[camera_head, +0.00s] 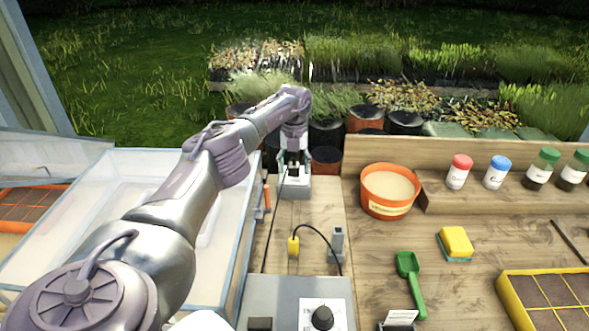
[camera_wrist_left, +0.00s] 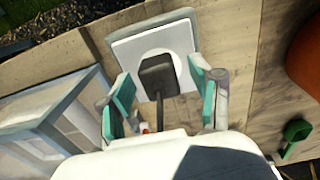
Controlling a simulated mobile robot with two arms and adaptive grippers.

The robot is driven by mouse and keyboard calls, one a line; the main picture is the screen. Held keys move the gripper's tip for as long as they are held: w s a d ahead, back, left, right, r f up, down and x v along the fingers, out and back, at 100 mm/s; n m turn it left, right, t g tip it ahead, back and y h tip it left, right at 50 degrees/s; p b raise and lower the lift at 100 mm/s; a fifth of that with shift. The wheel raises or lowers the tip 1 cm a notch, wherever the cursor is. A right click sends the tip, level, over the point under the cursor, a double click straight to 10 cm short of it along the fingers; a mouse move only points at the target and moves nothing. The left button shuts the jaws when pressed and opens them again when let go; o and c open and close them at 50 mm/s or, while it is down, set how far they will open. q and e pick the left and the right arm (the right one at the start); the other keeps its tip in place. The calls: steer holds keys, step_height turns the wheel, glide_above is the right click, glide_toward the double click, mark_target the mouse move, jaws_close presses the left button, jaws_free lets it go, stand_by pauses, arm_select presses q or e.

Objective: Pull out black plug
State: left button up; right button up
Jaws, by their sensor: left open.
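The black plug (camera_wrist_left: 158,74) sits in a white wall-type socket (camera_wrist_left: 126,47) on the wooden bench, with its cord running toward my wrist. In the head view the plug (camera_head: 293,172) is partly covered by my left gripper (camera_head: 294,160), and the socket's pale plate (camera_head: 294,188) shows below it. In the left wrist view my left gripper (camera_wrist_left: 163,97) is open, its teal-padded fingers on either side of the plug with gaps between. My right gripper is not in view.
A clear-walled box (camera_head: 225,255) stands close on the left. A yellow plug (camera_head: 293,247) on a black cord, a grey box with a dial (camera_head: 322,318), an orange pot (camera_head: 390,190), a green scoop (camera_head: 411,275) and a sponge (camera_head: 456,243) lie on the right.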

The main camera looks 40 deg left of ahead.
mark_target(294, 165)
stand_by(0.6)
arm_select(q)
jaws_close()
stand_by(0.3)
steer(key=shift+r+p, duration=0.15)
steer(key=shift+p, duration=0.15)
steer(key=shift+r+p, duration=2.55)
steer(key=shift+r, duration=0.3)
